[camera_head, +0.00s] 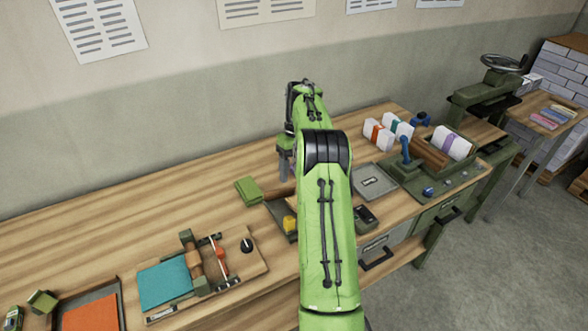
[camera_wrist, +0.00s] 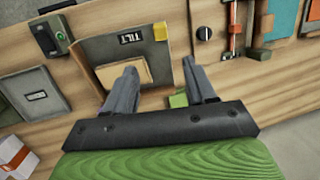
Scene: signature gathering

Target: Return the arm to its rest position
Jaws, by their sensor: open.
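My green arm reaches out over the middle of the long wooden bench (camera_head: 90,215) in the head view. My gripper hangs above the bench at the arm's far end, mostly hidden behind the arm there. In the wrist view my gripper (camera_wrist: 157,88) shows two grey fingers spread apart with nothing held between them. Below and beyond the fingers is a dark tilting board (camera_wrist: 92,50) with a "TILT" label and a pale wooden block (camera_wrist: 124,72) on it. A yellow block (camera_wrist: 160,31) sits at its corner.
A green block (camera_head: 248,190) lies left of my arm. A fixture with a teal sheet (camera_head: 166,284) and an orange-sheeted tray (camera_head: 92,313) stand at the front left. A grey plate (camera_head: 374,182) and a green station with wrapped white bundles (camera_head: 452,143) stand right. The back-left bench top is clear.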

